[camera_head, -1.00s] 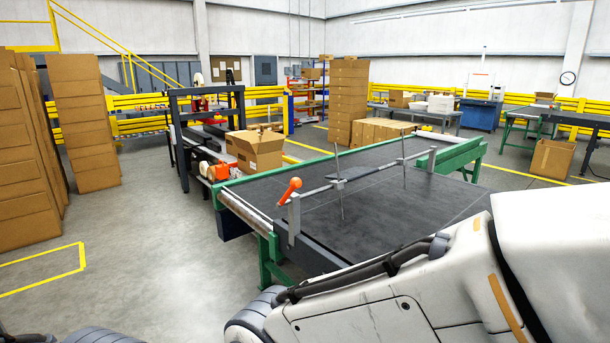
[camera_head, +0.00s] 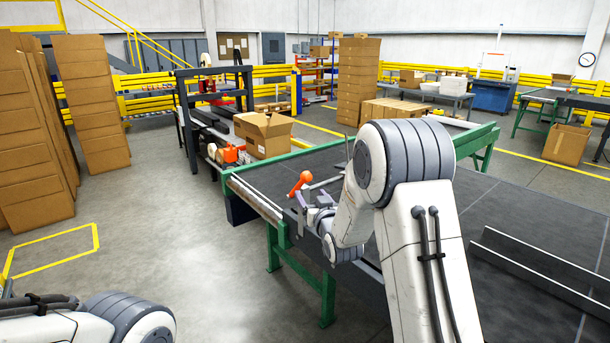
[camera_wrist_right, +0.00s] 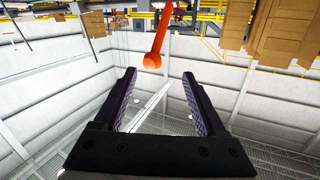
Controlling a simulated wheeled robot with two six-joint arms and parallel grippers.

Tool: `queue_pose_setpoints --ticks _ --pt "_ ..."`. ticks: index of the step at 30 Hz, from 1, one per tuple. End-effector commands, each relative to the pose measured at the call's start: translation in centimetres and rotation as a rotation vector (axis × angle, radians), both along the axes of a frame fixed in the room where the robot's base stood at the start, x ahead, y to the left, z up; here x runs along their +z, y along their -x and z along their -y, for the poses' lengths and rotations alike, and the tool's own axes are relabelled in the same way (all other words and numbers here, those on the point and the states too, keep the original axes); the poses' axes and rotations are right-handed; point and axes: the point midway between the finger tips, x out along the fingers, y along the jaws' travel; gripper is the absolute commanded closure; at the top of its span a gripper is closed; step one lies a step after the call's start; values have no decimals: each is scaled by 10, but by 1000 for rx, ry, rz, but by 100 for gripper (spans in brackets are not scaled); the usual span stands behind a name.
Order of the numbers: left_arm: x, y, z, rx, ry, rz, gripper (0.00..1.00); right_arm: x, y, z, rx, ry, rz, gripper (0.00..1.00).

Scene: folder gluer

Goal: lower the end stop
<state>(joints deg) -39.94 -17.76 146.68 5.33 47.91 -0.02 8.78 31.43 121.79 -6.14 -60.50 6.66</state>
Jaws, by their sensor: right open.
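My right gripper (camera_head: 316,203) is just beside and below the lever. In the right wrist view the right gripper (camera_wrist_right: 159,78) is open and empty, and the orange lever (camera_wrist_right: 157,42) shows just past the fingertips, roughly midway between them. I cannot tell which part is the end stop. My left gripper is out of view.
A dark metal angle strip (camera_head: 540,270) lies on the right of the table (camera_head: 490,205). Box stacks (camera_head: 92,105) stand at the left. The floor left of the table is clear.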

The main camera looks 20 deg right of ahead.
Motion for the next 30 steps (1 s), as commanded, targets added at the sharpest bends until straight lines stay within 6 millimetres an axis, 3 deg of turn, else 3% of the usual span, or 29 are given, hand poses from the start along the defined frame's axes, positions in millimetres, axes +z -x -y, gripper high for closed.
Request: queue_pose_setpoints --ticks 3,7,21,30 --pt "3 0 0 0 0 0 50 5 -5 13 -16 0 45 27" --pt "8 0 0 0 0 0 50 7 -17 15 -17 1 53 27" --pt "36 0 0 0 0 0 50 7 -93 19 -15 1 51 27" --pt "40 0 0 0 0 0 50 5 -107 20 -16 1 50 27"
